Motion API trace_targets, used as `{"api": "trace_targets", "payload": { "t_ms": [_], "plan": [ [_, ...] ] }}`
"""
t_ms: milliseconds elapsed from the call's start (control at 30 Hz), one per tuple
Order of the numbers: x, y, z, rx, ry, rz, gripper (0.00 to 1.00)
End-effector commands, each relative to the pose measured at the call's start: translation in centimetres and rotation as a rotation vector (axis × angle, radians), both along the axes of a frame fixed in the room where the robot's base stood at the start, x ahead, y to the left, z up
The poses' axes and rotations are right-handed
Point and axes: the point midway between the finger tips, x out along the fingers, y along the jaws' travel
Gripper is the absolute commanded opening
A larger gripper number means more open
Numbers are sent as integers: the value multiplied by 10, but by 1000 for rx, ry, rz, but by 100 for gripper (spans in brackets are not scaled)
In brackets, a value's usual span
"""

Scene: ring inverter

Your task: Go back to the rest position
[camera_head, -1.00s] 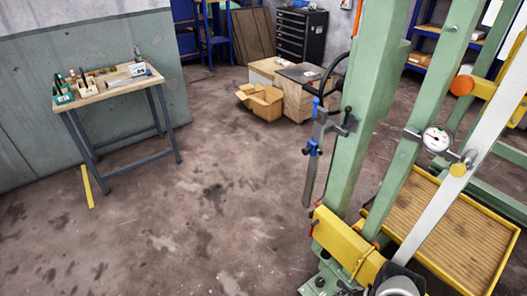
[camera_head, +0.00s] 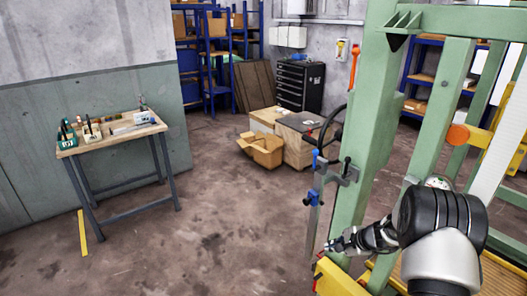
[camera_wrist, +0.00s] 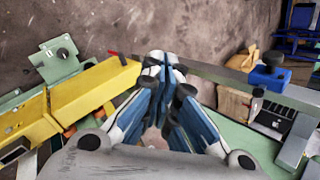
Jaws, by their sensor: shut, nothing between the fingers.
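My gripper (camera_head: 333,244) is at the lower right of the head view, reaching left in front of the green press frame (camera_head: 372,110). It also shows in the wrist view (camera_wrist: 160,66), where its blue and white fingers come together with nothing between them. In the wrist view the gripper is above a green beam. A yellow block (camera_wrist: 95,92) lies to its left there, and a blue-handled clamp (camera_wrist: 270,75) to its right. From the head view I cannot tell the gap between the gripper and the clamp (camera_head: 312,195).
The press frame stands close around my arm on the right. A workbench (camera_head: 105,140) with tools stands at the left wall. A cardboard box (camera_head: 265,149), wooden crates (camera_head: 298,150) and a black drawer cabinet (camera_head: 300,85) stand at the back. The floor between is clear.

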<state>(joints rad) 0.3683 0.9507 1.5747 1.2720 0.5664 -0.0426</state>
Motion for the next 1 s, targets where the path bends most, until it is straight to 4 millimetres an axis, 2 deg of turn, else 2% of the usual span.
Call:
{"api": "trace_targets", "payload": {
  "t_ms": [33, 200, 367, 500, 600, 733, 900, 1000],
  "plan": [
    [-4, 15, 36, -29, -25, 70, 0],
    [-43, 61, 128, -137, -77, 304, 0],
    [-98, 97, 197, -253, -114, 510, 0],
    [-158, 120, 242, -367, -136, 680, 0],
    [-205, 130, 265, -455, -146, 790, 0],
    [-266, 135, 284, -581, -153, 922, 0],
    [-340, 128, 292, -755, -153, 1066, 0],
    [-373, 119, 289, -844, -146, 1126, 0]
  ]
}}
